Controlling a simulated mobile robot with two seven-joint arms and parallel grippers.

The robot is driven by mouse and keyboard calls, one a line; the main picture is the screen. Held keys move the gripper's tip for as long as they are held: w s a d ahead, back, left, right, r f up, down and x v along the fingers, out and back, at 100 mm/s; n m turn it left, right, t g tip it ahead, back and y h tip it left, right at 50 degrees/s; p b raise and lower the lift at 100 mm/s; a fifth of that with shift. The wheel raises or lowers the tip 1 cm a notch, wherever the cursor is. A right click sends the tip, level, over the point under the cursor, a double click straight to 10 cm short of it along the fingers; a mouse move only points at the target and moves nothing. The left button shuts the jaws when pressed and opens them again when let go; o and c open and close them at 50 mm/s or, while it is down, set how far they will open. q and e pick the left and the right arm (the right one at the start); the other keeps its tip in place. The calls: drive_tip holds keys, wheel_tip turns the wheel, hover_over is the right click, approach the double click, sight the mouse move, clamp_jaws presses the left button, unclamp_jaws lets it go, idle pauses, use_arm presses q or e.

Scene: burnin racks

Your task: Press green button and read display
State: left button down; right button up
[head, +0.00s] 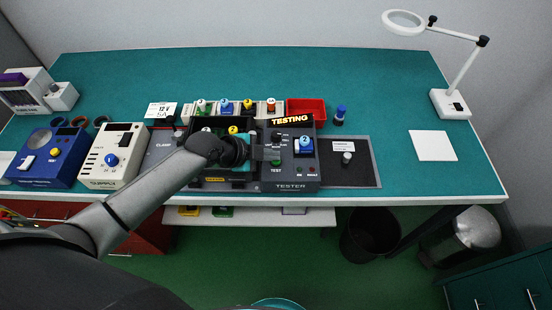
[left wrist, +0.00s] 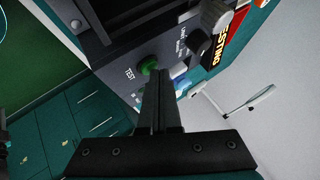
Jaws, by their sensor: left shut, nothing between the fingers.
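The dark tester (head: 290,187) stands near the front middle of the bench. Its display (head: 291,119) reads "TESTING" in yellow letters; part of it also shows in the left wrist view (left wrist: 236,32). The green button (head: 276,162), marked TEST, is on the tester's face, and it shows in the left wrist view (left wrist: 149,66). My left gripper (head: 268,153) is shut and empty. In the left wrist view its fingertips (left wrist: 157,78) are right at the green button; I cannot tell if they touch it. A blue module (head: 305,143) marked 2 sits on the tester. My right gripper is not in view.
A cream supply unit (head: 112,158) and a blue unit (head: 55,155) stand to the left. A red tray (head: 306,108) is behind the tester. A magnifier lamp (head: 450,103) stands at the far right. The back of the bench is clear.

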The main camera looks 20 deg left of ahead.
sight(271, 164)
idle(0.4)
use_arm(q)
drive_tip(key=shift+r+p, duration=0.75)
wheel_tip(271, 164, up, 5)
drive_tip(key=p, duration=0.4)
drive_tip(key=shift+p, duration=0.3)
idle(0.4)
